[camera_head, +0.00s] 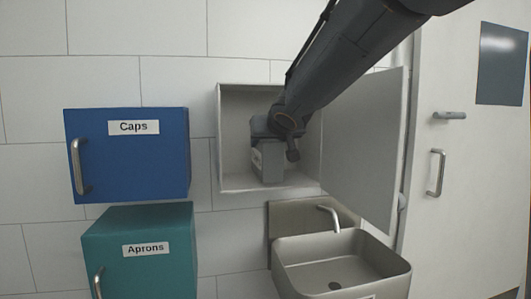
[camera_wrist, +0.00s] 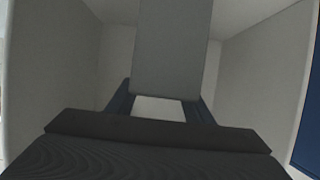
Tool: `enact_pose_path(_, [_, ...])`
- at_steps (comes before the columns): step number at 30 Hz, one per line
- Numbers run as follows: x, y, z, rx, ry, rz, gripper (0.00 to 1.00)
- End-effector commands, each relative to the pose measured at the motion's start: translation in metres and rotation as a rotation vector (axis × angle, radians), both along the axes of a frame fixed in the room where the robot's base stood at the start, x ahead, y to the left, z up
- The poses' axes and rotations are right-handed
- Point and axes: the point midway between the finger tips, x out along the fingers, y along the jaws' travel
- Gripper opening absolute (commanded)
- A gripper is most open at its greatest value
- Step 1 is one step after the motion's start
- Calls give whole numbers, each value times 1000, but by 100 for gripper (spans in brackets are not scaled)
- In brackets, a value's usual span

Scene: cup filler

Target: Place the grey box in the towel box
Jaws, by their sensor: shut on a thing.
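The towel box, taken to be the open pale cabinet (camera_head: 232,140) on the wall, has no label in view. Its door (camera_head: 365,140) stands open to the right. My gripper (camera_head: 267,135) reaches inside the cabinet and is shut on the grey box (camera_head: 271,166). The grey box is inside the opening, near the cabinet floor; I cannot tell whether it touches the floor. In the wrist view, the grey box (camera_wrist: 172,50) rises between the dark fingers of my gripper (camera_wrist: 160,102), with pale cabinet walls on both sides. Its lower part is partly hidden.
A blue Caps box (camera_head: 150,165) and a teal Aprons box (camera_head: 150,275) hang to the left, both shut. A sink (camera_head: 390,270) with a tap (camera_head: 331,217) is below the cabinet. A white door (camera_head: 470,200) is at the right.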

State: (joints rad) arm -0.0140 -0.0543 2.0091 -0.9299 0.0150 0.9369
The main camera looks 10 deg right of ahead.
Motion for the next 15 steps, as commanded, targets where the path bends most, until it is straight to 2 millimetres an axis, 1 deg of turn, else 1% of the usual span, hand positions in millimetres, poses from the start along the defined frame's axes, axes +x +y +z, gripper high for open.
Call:
enact_pose_path(1, [1,0,-8,0,-1,0,14])
enact_pose_path(3, [2,0,-11,0,-1,0,14])
enact_pose_path(11, [2,0,-9,0,-1,0,14])
enact_pose_path(15, [2,0,-13,1,-1,0,14])
